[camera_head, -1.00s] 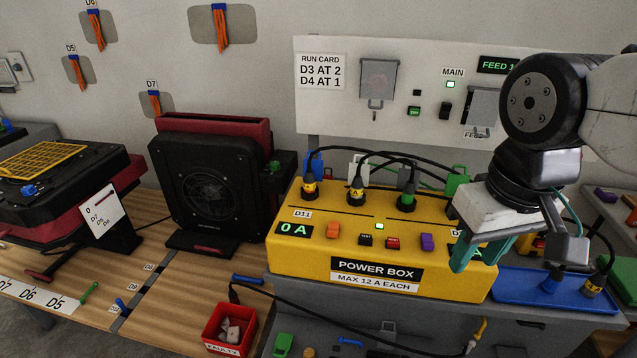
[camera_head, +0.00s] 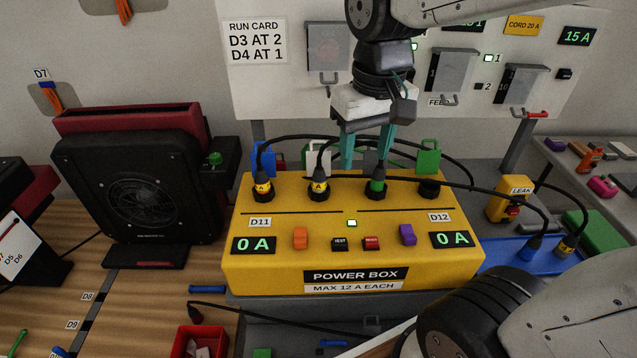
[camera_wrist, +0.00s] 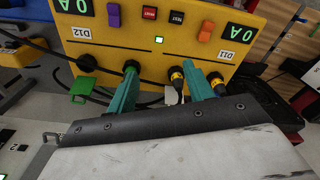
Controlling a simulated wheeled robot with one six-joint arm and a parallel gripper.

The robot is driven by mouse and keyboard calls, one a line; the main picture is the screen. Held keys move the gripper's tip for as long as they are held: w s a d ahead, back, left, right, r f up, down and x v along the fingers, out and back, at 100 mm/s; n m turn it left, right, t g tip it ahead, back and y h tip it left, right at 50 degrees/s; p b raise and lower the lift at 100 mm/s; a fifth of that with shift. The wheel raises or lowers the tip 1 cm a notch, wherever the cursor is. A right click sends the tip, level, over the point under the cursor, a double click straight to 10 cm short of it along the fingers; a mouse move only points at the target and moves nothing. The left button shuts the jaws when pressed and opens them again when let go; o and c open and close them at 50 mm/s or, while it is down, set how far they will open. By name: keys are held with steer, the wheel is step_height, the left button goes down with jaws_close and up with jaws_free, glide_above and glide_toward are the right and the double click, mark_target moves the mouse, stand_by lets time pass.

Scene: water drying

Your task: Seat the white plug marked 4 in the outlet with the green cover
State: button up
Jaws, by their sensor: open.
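The yellow power box (camera_head: 300,225) carries a row of outlets with raised covers. The green cover (camera_head: 428,157) stands behind the right-hand outlet (camera_head: 429,188), which looks empty and dark. Two yellow-banded plugs (camera_head: 262,186) (camera_head: 319,187) and a green-banded plug (camera_head: 377,186) are seated in the other outlets. I cannot make out a white plug marked 4. My gripper (camera_head: 367,162) is open and empty, its teal fingers above and behind the middle of the row. In the wrist view, a yellow-banded plug (camera_wrist: 177,76) shows between the fingers, with the green-banded plug (camera_wrist: 131,68) near the left finger.
Cords arch over the box top and run right. A blue tray (camera_head: 500,257) at the right holds a blue plug (camera_head: 531,249) and a yellow-banded one (camera_head: 566,248). A yellow LEAK tester (camera_head: 508,200) stands there. A black fan unit (camera_head: 140,185) is at left.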

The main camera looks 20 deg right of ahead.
glide_above(319, 169)
steer(key=shift+g, duration=0.4)
step_height(319, 169, down, 5)
steer(key=shift+w+d, duration=0.1)
steer(key=shift+w+f, duration=0.25)
steer(key=shift+f, duration=0.3)
step_height(319, 169, down, 7)
steer(key=shift+s+f, duration=0.1)
steer(key=c, duration=1.1)
